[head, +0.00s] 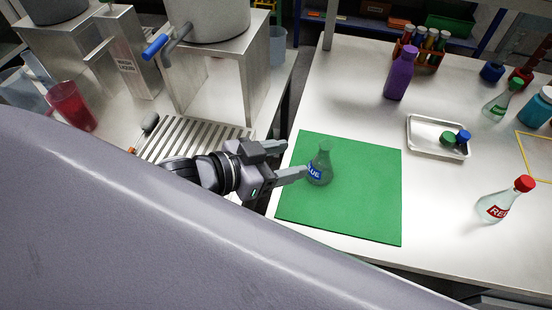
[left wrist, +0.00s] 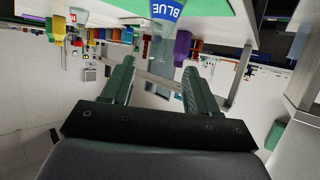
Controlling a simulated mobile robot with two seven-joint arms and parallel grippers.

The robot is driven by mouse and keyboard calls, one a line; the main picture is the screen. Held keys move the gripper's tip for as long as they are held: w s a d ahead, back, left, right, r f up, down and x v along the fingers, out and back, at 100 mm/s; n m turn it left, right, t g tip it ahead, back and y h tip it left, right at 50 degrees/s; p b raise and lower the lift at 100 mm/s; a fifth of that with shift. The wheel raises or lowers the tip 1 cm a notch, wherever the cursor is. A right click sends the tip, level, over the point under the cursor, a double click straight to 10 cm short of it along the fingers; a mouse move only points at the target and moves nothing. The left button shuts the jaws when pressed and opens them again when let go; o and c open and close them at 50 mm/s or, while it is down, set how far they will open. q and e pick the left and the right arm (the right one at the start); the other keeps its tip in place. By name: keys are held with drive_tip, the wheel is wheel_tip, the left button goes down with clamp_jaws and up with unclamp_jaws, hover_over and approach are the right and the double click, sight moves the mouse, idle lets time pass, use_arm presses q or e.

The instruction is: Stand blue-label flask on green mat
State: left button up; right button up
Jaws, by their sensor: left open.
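The blue-label flask (head: 320,164) stands upright on the green mat (head: 360,215), left of the mat's middle. It is clear glass, with a blue label reading "BLUE" on its left side. My left gripper (head: 296,160) is just left of the flask, over the mat's left edge, fingers open and pointing toward it. My right gripper is not in view.
A green-capped flask (head: 500,101) stands farther right. A slatted rack (head: 185,137) and a metal stand (head: 215,85) lie left of my gripper.

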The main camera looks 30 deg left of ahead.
use_arm(q)
drive_tip(key=shift+v, duration=0.9)
